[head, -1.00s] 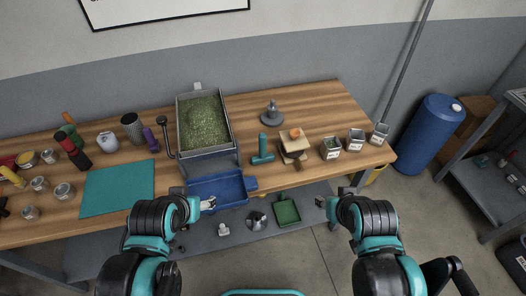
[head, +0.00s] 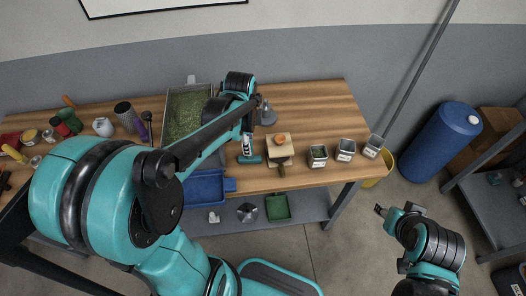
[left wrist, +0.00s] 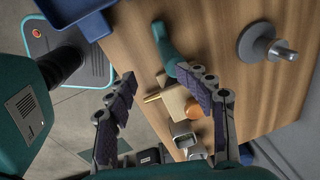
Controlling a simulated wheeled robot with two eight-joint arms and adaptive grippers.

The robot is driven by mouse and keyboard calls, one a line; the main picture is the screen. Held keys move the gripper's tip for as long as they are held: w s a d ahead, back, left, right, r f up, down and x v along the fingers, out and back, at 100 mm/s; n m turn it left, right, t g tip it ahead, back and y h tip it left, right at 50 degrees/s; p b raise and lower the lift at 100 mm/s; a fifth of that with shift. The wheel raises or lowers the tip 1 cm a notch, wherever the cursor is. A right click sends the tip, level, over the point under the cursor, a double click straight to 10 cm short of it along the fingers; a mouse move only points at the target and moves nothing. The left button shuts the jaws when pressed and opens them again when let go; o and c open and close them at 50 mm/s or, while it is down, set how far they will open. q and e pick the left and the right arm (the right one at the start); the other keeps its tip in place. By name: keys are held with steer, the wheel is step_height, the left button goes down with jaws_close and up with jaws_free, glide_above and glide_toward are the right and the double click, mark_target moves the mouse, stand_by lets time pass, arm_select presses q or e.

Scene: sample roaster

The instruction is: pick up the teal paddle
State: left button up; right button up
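The teal paddle (head: 250,160) lies on the wooden table, mostly covered by my left gripper in the head view. In the left wrist view the paddle (left wrist: 164,42) shows just beyond the fingertips, with one end near the right-hand finger. My left gripper (head: 247,143) points down over the paddle from above; in the wrist view its fingers (left wrist: 157,76) are spread apart with nothing held between them. Whether a finger touches the paddle cannot be told. My right gripper (head: 381,210) hangs off the table at the right, too small to read its fingers.
A blue tray (head: 203,188) is at front left, and several labelled tins (head: 318,155) stand at the right.

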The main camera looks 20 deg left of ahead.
mark_target(247, 158)
arm_select(q)
steer(key=shift+w+a+f+m+g+p, duration=0.45)
steer(key=shift+w+a+f+m, duration=0.35)
steer(key=shift+m, duration=0.4)
steer(key=shift+w+a+f+m+g, duration=0.2)
steer(key=shift+f+m+g, duration=0.05)
steer(key=shift+f+m, duration=0.25)
steer(key=f+b, duration=0.1)
steer(key=f, duration=0.3)
steer(key=f+b, duration=0.2)
steer(key=f, duration=0.2)
steer(key=shift+s+a, duration=0.1)
steer(key=shift+s, duration=0.1)
steer(key=shift+r, duration=0.1)
steer(key=shift+c, duration=0.6)
jaws_close()
steer(key=shift+o, duration=0.6)
jaws_free()
